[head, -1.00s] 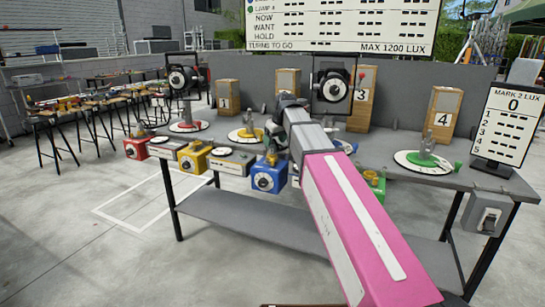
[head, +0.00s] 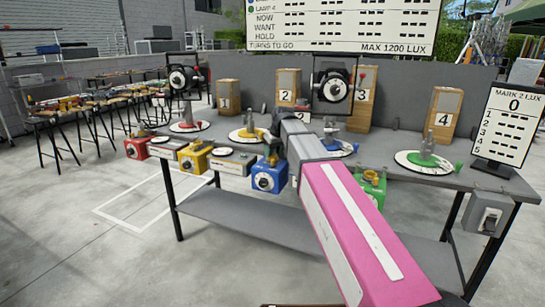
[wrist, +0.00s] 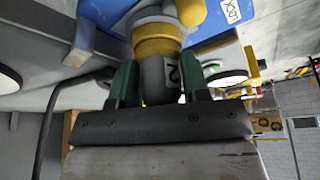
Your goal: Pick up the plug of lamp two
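The plug of lamp two (wrist: 157,68) is grey with a yellow collar and a partly visible "2", seen in the wrist view. My gripper (wrist: 160,82) has its green fingers against both sides of the plug, with no clear gap, and appears shut on it. Beyond the plug is a blue surface (wrist: 207,36) with a white label. I cannot tell whether the plug is seated in something. In the head view, my gripper is a small dark shape by the blue box (head: 268,176), largely hidden, and the plug cannot be made out. Lamp two may be the yellow-based one (head: 248,134).
Red (head: 137,148), yellow (head: 193,157) and green (head: 372,185) boxes line the front edge of the grey bench (head: 235,205). Wooden blocks numbered 1 to 4 stand behind. A lux display (head: 508,125) stands at the right. My arm hides part of the middle.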

